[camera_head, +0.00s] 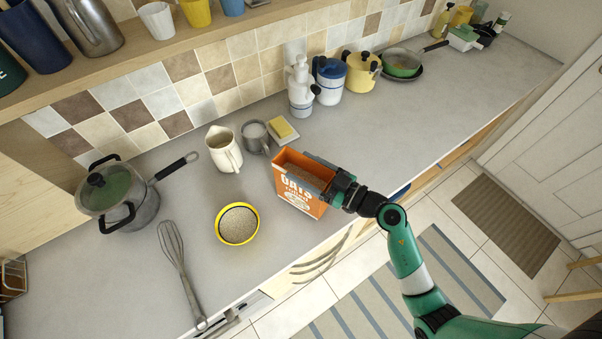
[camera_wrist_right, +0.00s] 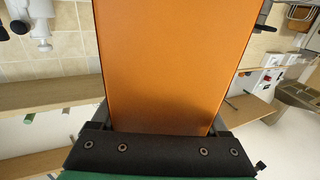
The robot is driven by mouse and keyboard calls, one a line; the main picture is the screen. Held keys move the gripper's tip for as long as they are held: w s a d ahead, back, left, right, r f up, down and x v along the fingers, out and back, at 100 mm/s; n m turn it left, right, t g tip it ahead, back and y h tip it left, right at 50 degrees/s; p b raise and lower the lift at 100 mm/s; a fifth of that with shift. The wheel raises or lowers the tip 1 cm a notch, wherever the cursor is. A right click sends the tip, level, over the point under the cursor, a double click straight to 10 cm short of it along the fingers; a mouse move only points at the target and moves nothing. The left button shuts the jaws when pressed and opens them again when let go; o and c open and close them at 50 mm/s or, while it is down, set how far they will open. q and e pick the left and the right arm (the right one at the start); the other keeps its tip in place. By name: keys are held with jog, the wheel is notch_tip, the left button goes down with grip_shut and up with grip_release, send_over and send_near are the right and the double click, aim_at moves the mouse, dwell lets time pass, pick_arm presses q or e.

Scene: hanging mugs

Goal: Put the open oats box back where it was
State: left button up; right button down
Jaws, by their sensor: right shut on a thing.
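The open oats box (camera_head: 301,190) is orange with white lettering, and its top is open with oats showing inside. It looks upright, at the counter's front edge right of the yellow bowl. I cannot tell whether its base touches the counter. My right gripper (camera_head: 338,190) is shut on the box from its right side. In the right wrist view the box's plain orange side (camera_wrist_right: 172,62) fills the middle, between the fingers. My left gripper is not in view.
A yellow bowl (camera_head: 238,224) filled with oats sits left of the box. A whisk (camera_head: 180,270) lies on the counter (camera_head: 95,260). A cream jug (camera_head: 223,150), grey mug (camera_head: 254,138) and yellow sponge (camera_head: 284,128) stand behind. A pot (camera_head: 120,195) is at left.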

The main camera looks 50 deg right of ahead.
aim_at(330, 183)
jog(key=shift+f, duration=0.1)
jog(key=shift+f, duration=0.2)
grip_release()
jog(key=shift+s+d+r, duration=0.1)
jog(key=shift+s, duration=0.05)
jog(key=s, duration=0.3)
jog(key=s+d, duration=0.1)
jog(key=s, duration=0.3)
jog(key=s+d, duration=0.1)
jog(key=s, duration=0.2)
jog(key=shift+s, duration=0.75)
